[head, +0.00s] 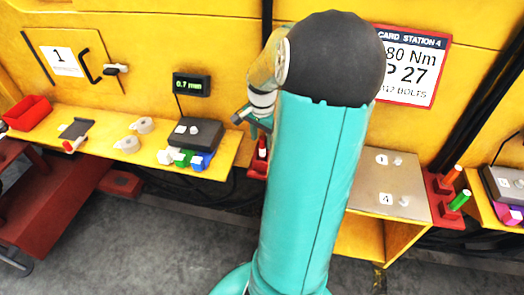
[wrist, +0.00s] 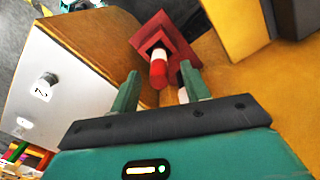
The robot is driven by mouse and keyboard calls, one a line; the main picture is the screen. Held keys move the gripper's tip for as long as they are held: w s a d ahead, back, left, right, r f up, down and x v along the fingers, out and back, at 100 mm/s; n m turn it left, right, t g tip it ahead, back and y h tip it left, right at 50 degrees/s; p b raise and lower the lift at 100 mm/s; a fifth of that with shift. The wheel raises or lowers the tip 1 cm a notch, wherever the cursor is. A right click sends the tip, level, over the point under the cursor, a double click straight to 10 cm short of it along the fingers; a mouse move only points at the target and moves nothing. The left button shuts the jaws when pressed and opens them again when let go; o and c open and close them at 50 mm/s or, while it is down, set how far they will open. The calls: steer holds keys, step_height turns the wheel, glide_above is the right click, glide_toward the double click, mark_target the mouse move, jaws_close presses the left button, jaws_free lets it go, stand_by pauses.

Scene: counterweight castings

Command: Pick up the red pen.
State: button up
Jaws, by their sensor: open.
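A red-and-white pen (wrist: 158,68) stands in a dark red holder (wrist: 150,32) in the wrist view, its red end towards the camera. My gripper (wrist: 160,75) is open, with one finger on each side of the pen's line of sight; I cannot tell whether the pen is between the fingers. A second white-and-red piece (wrist: 183,95) shows beside the right finger, partly hidden. In the head view a red-and-white pen (head: 262,150) shows beside my arm, below my gripper (head: 244,120).
A grey plate (head: 368,194) with small knobs lies right of my arm; it also shows in the wrist view (wrist: 50,60). At left, a yellow shelf (head: 100,130) carries a dark box (head: 195,133), tape rolls, coloured blocks and a red bin (head: 28,112). A yellow wall stands behind.

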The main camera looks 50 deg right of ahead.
mark_target(262, 153)
step_height(262, 153, down, 3)
steer(key=shift+f, duration=0.15)
jaws_close()
